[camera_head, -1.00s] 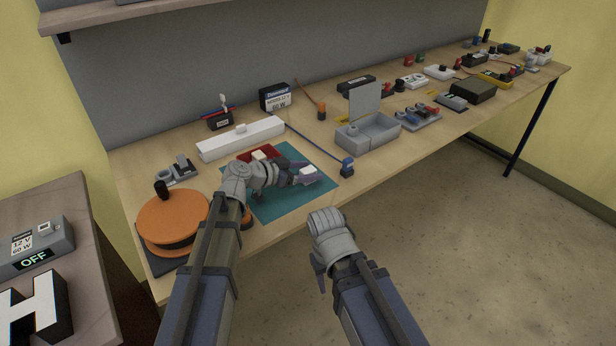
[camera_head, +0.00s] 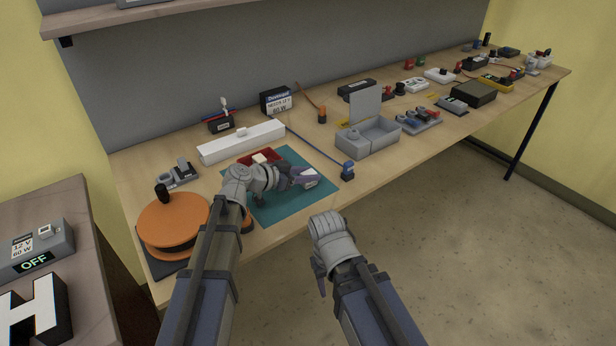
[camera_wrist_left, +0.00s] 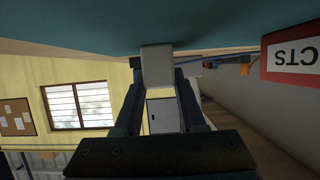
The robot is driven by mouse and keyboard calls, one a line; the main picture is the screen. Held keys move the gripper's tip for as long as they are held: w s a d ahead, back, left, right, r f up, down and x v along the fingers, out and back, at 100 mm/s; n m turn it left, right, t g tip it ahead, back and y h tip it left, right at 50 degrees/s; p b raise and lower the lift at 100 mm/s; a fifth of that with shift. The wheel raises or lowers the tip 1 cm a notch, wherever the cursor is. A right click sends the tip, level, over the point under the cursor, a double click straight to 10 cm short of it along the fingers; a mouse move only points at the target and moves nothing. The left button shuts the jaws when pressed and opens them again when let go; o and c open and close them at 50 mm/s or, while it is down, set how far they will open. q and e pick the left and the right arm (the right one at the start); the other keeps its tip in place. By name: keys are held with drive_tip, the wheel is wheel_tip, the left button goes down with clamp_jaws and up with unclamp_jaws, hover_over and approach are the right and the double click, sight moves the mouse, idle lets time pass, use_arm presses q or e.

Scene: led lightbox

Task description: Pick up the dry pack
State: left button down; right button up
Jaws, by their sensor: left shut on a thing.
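My left gripper (camera_head: 299,180) is low over the teal mat (camera_head: 296,208) on the workbench. It is shut on the dry pack (camera_head: 310,179), a small pale block that shows between the fingers. In the left wrist view the pack (camera_wrist_left: 157,66) is a plain grey-white block between the two dark fingers, with the teal mat right beside it. I cannot tell whether it touches the mat. My right gripper (camera_head: 322,272) hangs in front of the bench edge, and its fingers are too unclear to read.
A red tray (camera_head: 270,157) lies at the mat's back edge with a white block in it. A long white box (camera_head: 241,142) is behind it. An orange spool (camera_head: 172,221) stands left, a grey open box (camera_head: 368,134) right. A blue-ended tool (camera_head: 347,170) lies by the mat.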

sight(308, 173)
use_arm(q)
wheel_tip(308, 173, up, 10)
drive_tip(key=p, duration=1)
